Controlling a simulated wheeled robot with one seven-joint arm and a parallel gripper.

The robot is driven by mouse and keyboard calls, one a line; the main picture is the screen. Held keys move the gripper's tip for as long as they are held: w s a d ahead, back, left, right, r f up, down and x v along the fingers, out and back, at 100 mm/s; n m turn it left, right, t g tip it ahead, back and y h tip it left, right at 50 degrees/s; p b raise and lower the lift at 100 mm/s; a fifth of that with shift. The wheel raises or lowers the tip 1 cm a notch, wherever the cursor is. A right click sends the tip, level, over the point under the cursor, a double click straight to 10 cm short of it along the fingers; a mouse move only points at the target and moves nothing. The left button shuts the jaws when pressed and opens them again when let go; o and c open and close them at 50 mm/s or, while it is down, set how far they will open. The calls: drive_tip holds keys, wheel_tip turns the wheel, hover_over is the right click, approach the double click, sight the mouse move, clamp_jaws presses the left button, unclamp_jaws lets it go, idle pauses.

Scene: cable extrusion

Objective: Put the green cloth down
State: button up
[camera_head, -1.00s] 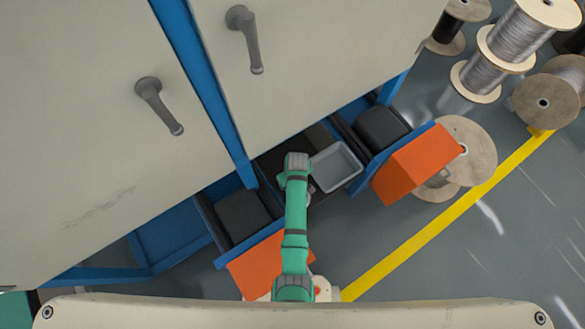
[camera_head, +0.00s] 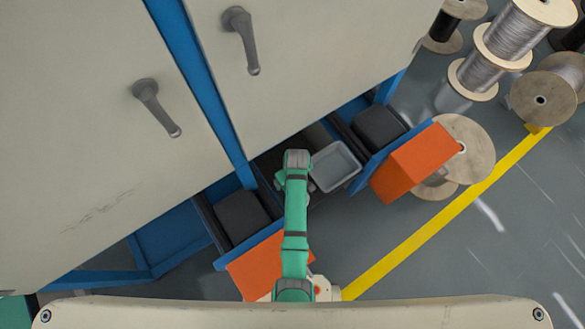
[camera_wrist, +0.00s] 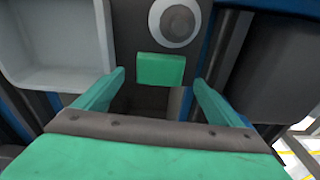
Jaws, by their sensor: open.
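The green cloth (camera_wrist: 160,68) shows in the wrist view as a small flat green rectangle on a dark surface, just beyond my fingertips and between their lines. My gripper (camera_wrist: 159,78) is open, with one green finger on each side and a visible gap between them. I see no finger closed on the cloth. In the head view my arm's wrist covers the gripper, and the cloth cannot be made out.
A grey tray (camera_head: 335,166) lies right of my wrist; it also shows at the wrist view's upper left (camera_wrist: 62,70). A round grey part (camera_wrist: 174,23) sits beyond the cloth. Dark bins (camera_head: 242,215) and orange boxes (camera_head: 415,160) flank the spot. Cable spools stand at upper right.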

wheel_tip(320, 180, up, 8)
drive_tip(key=shift+s+d+r, duration=0.25)
drive_tip(key=shift+s, duration=0.2)
drive_tip(key=shift+f, duration=0.1)
idle(0.3)
drive_tip(key=s+r+m+t, duration=0.3)
drive_tip(key=s+r+t, duration=0.9)
drive_tip(key=s+r, duration=0.4)
drive_tip(key=s, duration=0.3)
drive_tip(key=shift+s+a, duration=0.25)
drive_tip(key=shift+s, duration=0.1)
drive_tip(key=shift+o, duration=0.4)
drive_tip(key=s+r+m+t, duration=0.2)
drive_tip(key=s+r, duration=0.3)
drive_tip(key=r, duration=0.5)
drive_tip(key=shift+s+r+m+h, duration=0.2)
drive_tip(key=shift+s+m+h, duration=0.1)
drive_tip(key=shift+m, duration=0.2)
